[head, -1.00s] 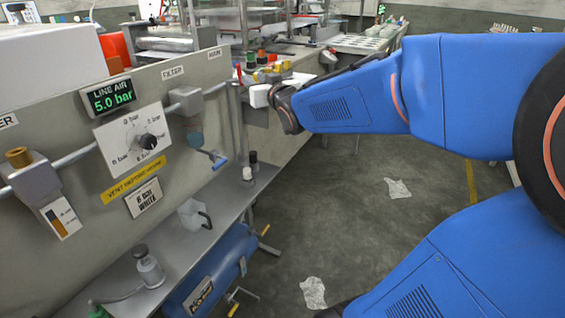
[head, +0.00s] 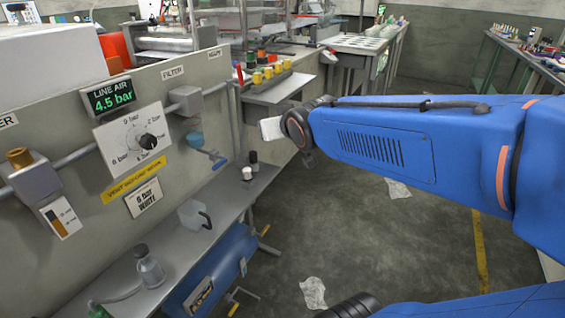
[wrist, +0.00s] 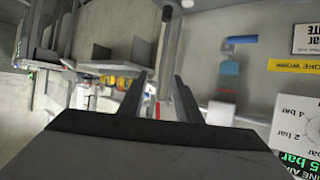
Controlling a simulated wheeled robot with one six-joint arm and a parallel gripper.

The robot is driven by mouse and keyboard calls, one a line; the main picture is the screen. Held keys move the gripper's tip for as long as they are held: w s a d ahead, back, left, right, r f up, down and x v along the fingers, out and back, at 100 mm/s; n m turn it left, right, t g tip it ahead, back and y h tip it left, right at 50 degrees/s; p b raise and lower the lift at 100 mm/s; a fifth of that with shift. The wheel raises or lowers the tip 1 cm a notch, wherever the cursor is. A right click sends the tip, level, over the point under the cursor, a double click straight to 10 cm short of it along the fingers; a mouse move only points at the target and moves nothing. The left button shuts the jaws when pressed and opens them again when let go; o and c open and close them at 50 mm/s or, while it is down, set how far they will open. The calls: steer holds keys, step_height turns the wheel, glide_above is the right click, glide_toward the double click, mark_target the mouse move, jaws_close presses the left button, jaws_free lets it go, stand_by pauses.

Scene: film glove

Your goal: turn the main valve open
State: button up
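A red upright handle (head: 239,73) shows at the right end of the grey panel, beside a small label (head: 215,53) that looks like MAIN. I take it for the main valve's handle, but its body is too small to make out. In the wrist view a thin red piece (wrist: 157,108) shows between my fingers; I cannot tell if it is the same handle. My gripper (wrist: 159,78) has its two fingers apart with nothing visibly held. In the head view its pale end (head: 270,128) is right of the panel, apart from it and below the red handle's height.
The panel carries a LINE AIR display (head: 110,95) reading 4.5 bar, a pressure dial (head: 140,140) and a filter bowl with a blue part (head: 205,152). A shelf (head: 190,240) holds bottles. A ledge with yellow pieces (head: 270,75) stands behind my gripper. The floor at right is open.

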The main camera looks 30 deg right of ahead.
steer(key=s+a+f+g, duration=0.2)
steer(key=s+f, duration=0.4)
steer(key=s, duration=0.3)
steer(key=shift+g, duration=0.7)
steer(key=shift+f, duration=0.1)
steer(key=shift+c, duration=0.7)
